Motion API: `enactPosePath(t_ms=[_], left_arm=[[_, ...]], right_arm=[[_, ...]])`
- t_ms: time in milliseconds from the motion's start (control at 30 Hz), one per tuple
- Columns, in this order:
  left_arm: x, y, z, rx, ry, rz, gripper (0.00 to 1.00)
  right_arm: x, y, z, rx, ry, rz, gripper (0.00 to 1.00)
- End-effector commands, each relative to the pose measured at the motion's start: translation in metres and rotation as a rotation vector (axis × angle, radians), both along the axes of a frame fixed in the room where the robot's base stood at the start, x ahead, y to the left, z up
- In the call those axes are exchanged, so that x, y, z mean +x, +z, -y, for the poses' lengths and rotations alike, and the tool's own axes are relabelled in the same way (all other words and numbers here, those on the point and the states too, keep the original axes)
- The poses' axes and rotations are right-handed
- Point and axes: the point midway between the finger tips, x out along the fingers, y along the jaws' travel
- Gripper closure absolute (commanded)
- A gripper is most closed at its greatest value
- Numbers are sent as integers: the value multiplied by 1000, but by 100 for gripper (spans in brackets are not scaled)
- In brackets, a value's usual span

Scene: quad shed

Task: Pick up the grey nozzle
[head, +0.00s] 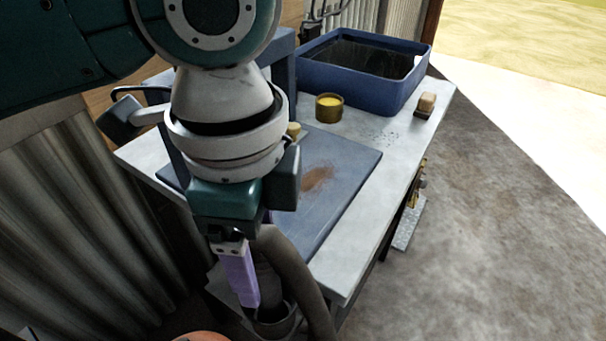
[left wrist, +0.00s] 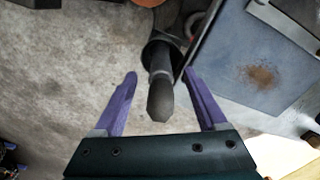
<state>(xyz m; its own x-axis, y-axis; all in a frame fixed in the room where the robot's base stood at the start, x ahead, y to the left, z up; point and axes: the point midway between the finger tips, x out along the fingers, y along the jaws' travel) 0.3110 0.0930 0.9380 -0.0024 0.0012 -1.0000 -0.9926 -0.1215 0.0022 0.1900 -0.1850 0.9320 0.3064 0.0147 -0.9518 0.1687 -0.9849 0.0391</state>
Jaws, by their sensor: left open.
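The grey nozzle (left wrist: 160,98) is a dark grey piece with a tapered end, standing out of a round dark holder (left wrist: 152,52) beside the bench. In the left wrist view it lies between the two purple fingers of my open left gripper (left wrist: 160,76), with a gap on each side. In the head view my left gripper (head: 243,278) points down at the bench's near end, one finger largely hidden. The nozzle (head: 268,284) shows partly behind the finger there, above the holder (head: 276,322). My right gripper is in neither view.
The bench (head: 358,262) carries a blue-grey mat (head: 345,190) with a brown stain, a yellow-topped tin (head: 329,107), a brush (head: 426,104) and a blue basin (head: 390,98). A grey hose (head: 300,275) curves beside the holder. Corrugated wall stands left; floor is open right.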

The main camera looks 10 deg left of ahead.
Motion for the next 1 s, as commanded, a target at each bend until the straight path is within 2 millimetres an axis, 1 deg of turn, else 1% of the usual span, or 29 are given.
enactPosePath(t_ms=[167,300,400,500,700,1000], left_arm=[[0,-18,1,0,1,0,26],[0,-42,4,1,1,0,26],[0,-54,3,0,1,1,26],[1,-59,4,0,1,2,26],[1,-59,4,-1,0,3,26],[1,-58,4,-1,0,3,59]], right_arm=[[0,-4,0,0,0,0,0],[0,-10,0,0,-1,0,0],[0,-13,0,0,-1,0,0],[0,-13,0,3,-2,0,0],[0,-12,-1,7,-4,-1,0],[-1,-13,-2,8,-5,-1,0]])
